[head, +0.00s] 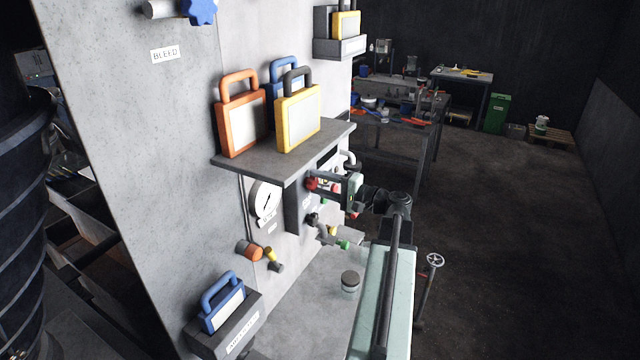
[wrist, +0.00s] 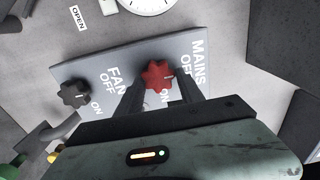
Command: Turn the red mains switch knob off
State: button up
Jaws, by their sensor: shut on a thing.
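The red mains switch knob (wrist: 158,75) sits on a grey panel (wrist: 125,62) beside the labels MAINS, OFF and ON. In the wrist view my gripper (wrist: 158,88) has a finger on either side of the knob and is shut on it. A short white mark shows on the right part of the knob; which label it points to is hard to tell. The fingers hide part of the panel below the knob. In the head view the red knob (head: 311,184) shows small under the shelf, with my gripper (head: 318,184) at it.
A black fan knob (wrist: 73,92) sits left of the red knob on the same panel. A shelf (head: 285,150) with several lock-shaped tags hangs above. A round gauge (head: 265,203) is to the left. A small jar (head: 350,281) stands below. Open floor lies at right.

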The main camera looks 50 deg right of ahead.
jog(key=shift+f, duration=0.15)
jog(key=o, duration=1.4)
jog(key=shift+c, duration=0.2)
jog(key=v, duration=0.8)
